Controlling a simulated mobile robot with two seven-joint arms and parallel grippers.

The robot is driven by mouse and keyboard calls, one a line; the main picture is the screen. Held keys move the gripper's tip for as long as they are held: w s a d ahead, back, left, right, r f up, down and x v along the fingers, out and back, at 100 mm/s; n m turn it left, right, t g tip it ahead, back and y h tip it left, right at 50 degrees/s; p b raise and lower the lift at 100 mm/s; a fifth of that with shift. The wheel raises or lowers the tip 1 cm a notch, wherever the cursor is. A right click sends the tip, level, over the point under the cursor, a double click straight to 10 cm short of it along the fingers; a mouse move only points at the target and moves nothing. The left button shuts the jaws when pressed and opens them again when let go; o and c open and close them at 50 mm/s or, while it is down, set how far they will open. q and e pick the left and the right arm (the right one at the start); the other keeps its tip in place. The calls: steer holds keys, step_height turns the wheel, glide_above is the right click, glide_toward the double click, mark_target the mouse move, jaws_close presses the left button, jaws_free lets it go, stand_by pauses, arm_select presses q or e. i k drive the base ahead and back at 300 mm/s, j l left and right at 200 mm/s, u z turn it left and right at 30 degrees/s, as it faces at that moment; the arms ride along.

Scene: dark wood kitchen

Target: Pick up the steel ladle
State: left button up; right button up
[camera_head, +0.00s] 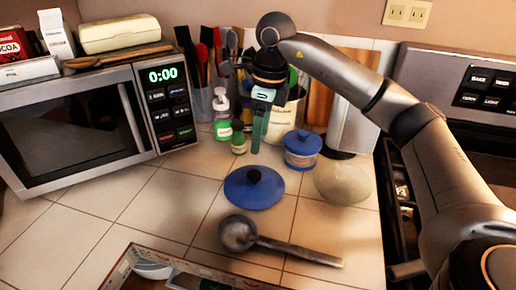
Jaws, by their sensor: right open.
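The steel ladle (285,247) lies on the tiled counter near its front edge. Its round bowl is at the left and its handle runs to the right, tilting slightly toward the front. My right gripper (258,138) hangs above the back of the counter, behind the ladle and well apart from it. It points down and is open, with nothing seen in it. My left gripper is not in view.
A blue lid (255,190) with a dark knob lies just behind the ladle. A blue-lidded jar (302,150), a pale round object (343,182) and small bottles stand farther back. A microwave (75,125) fills the left.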

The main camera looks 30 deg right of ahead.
mark_target(237, 233)
steer(key=z, duration=1)
